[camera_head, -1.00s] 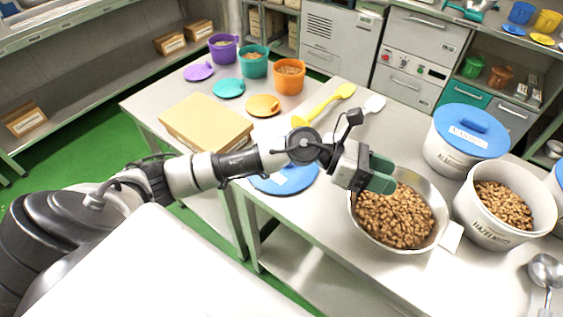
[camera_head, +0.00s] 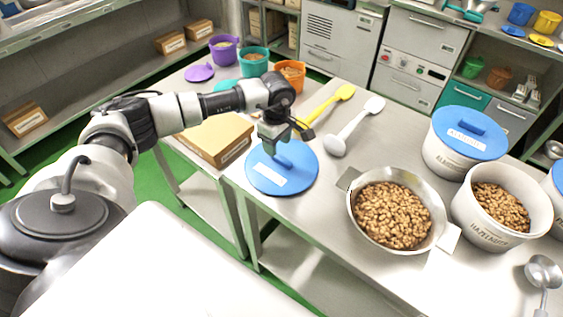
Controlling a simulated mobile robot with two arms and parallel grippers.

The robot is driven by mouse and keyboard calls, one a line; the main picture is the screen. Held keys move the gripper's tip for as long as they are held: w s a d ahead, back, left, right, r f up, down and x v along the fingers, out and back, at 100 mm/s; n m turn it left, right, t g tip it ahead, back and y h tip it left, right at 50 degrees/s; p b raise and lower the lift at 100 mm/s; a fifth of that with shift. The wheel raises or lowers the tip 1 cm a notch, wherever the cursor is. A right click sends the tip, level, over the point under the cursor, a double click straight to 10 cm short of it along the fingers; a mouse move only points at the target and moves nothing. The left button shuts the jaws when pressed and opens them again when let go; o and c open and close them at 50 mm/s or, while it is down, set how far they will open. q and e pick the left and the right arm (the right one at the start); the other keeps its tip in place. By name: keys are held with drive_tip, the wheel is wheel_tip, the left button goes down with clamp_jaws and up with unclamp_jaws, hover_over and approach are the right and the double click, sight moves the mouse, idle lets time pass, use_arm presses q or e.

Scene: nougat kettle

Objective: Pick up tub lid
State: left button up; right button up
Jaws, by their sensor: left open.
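The blue tub lid (camera_head: 290,178) with a white label lies flat on the steel table, left of the bowl of nuts. My left gripper (camera_head: 277,152) is open and points down over the lid's far part, at or just above its raised handle. The gripper hides part of the handle, and I cannot tell whether the fingers touch it. An open white tub of nuts (camera_head: 466,225) stands at the right. Beside it is another white tub (camera_head: 442,161) with a blue lid on. My right gripper is not in view.
A metal bowl of nuts (camera_head: 353,222) stands right of the lid. A yellow spoon (camera_head: 324,102) and a white spoon (camera_head: 356,124) lie behind it. A cardboard box (camera_head: 214,140) is to the left. Purple, teal and orange buckets (camera_head: 289,79) stand at the back left.

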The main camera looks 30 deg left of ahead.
sight(279, 156)
use_arm(q)
drive_tip(key=shift+d+f, duration=0.1)
drive_tip(key=shift+f, duration=0.25)
wheel_tip(279, 156, down, 4)
drive_tip(key=shift+w+d+r+p, duration=0.1)
drive_tip(key=shift+r+p, duration=0.05)
drive_tip(key=shift+p, duration=0.8)
drive_tip(key=shift+f, duration=0.45)
clamp_jaws()
